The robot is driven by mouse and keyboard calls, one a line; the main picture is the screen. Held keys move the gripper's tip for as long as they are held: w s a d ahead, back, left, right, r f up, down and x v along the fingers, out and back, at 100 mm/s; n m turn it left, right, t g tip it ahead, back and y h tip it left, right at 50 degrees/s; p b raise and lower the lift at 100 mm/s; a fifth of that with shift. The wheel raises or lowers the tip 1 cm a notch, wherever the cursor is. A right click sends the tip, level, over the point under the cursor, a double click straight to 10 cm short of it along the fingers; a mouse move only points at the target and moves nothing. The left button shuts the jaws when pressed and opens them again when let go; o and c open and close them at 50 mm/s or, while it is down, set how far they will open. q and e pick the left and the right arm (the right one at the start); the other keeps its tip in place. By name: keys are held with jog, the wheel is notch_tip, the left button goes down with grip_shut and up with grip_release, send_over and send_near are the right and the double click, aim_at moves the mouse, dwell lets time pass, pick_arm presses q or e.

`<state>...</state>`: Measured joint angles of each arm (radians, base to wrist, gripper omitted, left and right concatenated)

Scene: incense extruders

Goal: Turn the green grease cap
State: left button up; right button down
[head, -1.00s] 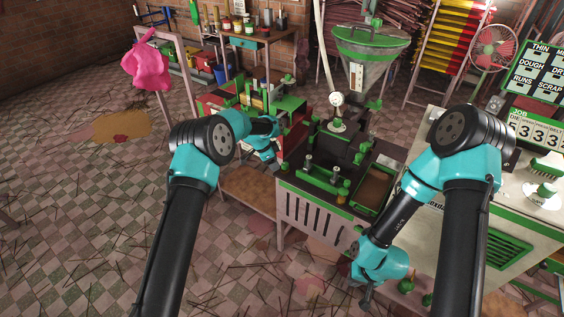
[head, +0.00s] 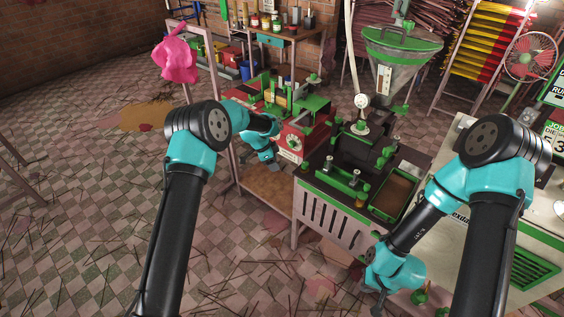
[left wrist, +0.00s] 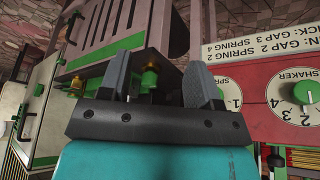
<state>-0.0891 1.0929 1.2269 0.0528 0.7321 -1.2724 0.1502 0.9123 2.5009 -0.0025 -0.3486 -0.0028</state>
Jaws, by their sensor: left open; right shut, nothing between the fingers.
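A green grease cap (left wrist: 149,80) with a bit of brass shows between my left fingers in the left wrist view, under the dark machine edge. The fingers do not clearly touch it, and its depth is hard to judge. My left gripper (left wrist: 158,64) is open and empty. In the head view my left gripper (head: 267,158) is small, left of the green-and-black machine (head: 325,212). A second brass-and-green fitting (left wrist: 76,85) sits further left in the wrist view. My right gripper (head: 378,303) is low in front of the machine, shut and empty.
A red panel with numbered dials and a green knob (left wrist: 307,91) stands close to the right of my left fingers. A grey hopper (head: 390,70) stands behind the machine. A white counter (head: 470,165) is at the right. The tiled floor (head: 90,220) at left is mostly open.

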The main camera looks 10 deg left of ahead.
aim_at(304, 164)
pick_arm(q)
jog(key=s+r+m+t+h, duration=0.1)
jog(key=s+m+t, duration=0.3)
jog(key=m, duration=1.1)
jog(key=s+d+r+m+t+h, duration=0.1)
jog(key=s+r+m+t+h, duration=0.1)
jog(key=m, duration=1.3)
jog(key=shift+s+d+r+t+h, duration=0.2)
jog(key=shift+s+t+h, duration=0.65)
jog(key=shift+t+h, duration=0.35)
jog(key=x, duration=1.7)
jog(key=shift+w+d+f, duration=0.1)
